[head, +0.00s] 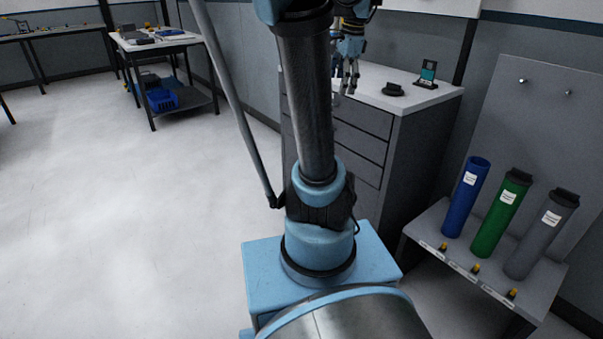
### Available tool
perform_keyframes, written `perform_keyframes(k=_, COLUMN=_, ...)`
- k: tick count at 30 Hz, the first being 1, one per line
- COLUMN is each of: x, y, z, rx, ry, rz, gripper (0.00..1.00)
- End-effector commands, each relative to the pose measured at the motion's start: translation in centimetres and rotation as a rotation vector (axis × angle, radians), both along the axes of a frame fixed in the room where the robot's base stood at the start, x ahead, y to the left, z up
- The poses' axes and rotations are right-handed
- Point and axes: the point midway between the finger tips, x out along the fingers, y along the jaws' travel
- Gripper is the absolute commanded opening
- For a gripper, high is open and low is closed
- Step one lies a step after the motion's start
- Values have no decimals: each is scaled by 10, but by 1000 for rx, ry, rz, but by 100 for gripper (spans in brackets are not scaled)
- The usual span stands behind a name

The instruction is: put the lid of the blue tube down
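The blue tube (466,197) stands upright on the low shelf at the right, and its top is uncovered. A black lid-like piece (393,90) lies on the white top of the drawer cabinet (440,92); it looks like the lids on the other tubes. My gripper (347,88) hangs fingers down over the left part of the cabinet top, partly beside my arm link. It is left of the black piece and apart from it. Its fingers look spread, with nothing seen between them, though they are small in the picture.
A green tube (502,215) and a grey tube (541,236), both with black lids, stand beside the blue one on the shelf (436,225). A small device on a stand (428,74) is behind the black piece. The floor at left is clear.

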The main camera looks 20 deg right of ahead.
Motion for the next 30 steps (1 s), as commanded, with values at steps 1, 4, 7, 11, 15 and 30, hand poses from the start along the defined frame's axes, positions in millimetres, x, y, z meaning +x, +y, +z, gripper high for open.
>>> perform_keyframes(k=1, x=-10, y=23, z=-12, rx=-24, ry=-3, rz=107, gripper=87)
perform_keyframes(k=4, x=-30, y=57, z=-35, rx=-71, ry=-10, rz=321, gripper=87)
perform_keyframes(k=7, x=-53, y=88, z=-60, rx=-118, ry=-19, rz=533, gripper=87)
perform_keyframes(k=11, x=-83, y=120, z=-95, rx=-180, ry=-30, rz=811, gripper=87)
perform_keyframes(k=15, x=-118, y=148, z=-136, rx=-246, ry=-42, rz=1107, gripper=87)
perform_keyframes(k=30, x=-172, y=174, z=-212, rx=-363, ry=-62, rz=1620, gripper=87)
